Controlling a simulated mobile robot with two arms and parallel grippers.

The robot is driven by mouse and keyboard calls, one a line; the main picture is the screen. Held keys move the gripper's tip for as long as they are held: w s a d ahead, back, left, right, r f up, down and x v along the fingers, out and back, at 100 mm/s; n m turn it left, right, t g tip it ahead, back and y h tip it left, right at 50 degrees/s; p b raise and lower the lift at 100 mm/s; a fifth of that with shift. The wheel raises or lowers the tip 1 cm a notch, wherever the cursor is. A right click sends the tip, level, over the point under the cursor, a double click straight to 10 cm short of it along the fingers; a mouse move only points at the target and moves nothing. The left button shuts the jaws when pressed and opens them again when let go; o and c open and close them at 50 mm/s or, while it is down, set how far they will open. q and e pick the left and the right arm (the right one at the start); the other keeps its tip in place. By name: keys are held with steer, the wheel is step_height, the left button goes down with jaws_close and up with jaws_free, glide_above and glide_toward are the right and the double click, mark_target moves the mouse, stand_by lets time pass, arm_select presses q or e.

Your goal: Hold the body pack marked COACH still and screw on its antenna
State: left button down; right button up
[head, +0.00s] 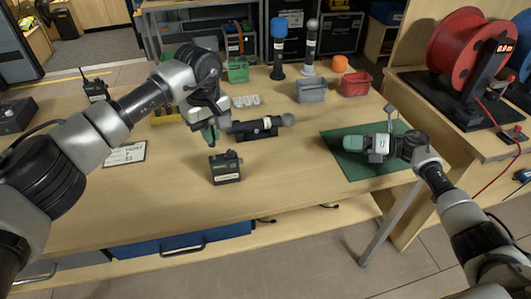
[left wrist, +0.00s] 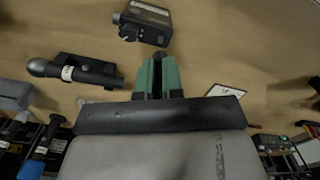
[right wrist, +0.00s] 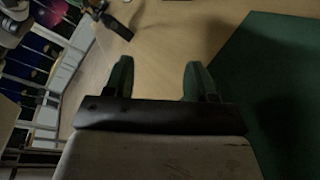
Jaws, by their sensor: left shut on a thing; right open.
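A small black body pack (head: 225,168) with a white label stands near the table's front edge; I cannot read the label. It also shows at the top of the left wrist view (left wrist: 146,24). My left gripper (head: 209,136) is above and a little behind the pack, apart from it. Its green fingers (left wrist: 158,78) are shut on a thin dark piece, probably the antenna, mostly hidden between them. My right gripper (head: 366,143) is open and empty above the green mat (head: 345,165); its fingers stand wide apart in the right wrist view (right wrist: 158,78).
A microphone in a black cradle (head: 258,128) lies just behind the pack. A white card (head: 125,154) lies to the left. Another dark pack with an antenna (head: 95,90), a grey box (head: 311,91) and a red bin (head: 355,84) stand further back. The table right of the pack is clear.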

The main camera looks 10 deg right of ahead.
mark_target(231, 169)
steer(key=w+a+n+g, duration=0.1)
steer(key=a+n, duration=0.1)
steer(key=a, duration=0.1)
steer(key=w+a+n+g, duration=0.1)
steer(key=a+n, duration=0.1)
steer(key=a, duration=0.2)
steer(key=a+n+g, duration=0.1)
steer(key=a+n, duration=0.1)
steer(key=a, duration=0.1)
steer(key=shift+w+a+n+y, duration=0.4)
steer(key=a+n+g, duration=0.1)
steer(key=a+n, duration=0.1)
steer(key=a, duration=0.2)
steer(key=a+n+g, duration=0.2)
steer(key=a+n, duration=0.1)
steer(key=a, duration=0.1)
steer(key=a+n+g, duration=0.1)
steer(key=a+n, duration=0.2)
steer(key=a, duration=0.2)
steer(key=shift+s+g+h, duration=0.25)
steer(key=shift+g+h, duration=0.15)
steer(key=shift+x, duration=5.15)
steer(key=shift+d, duration=0.1)
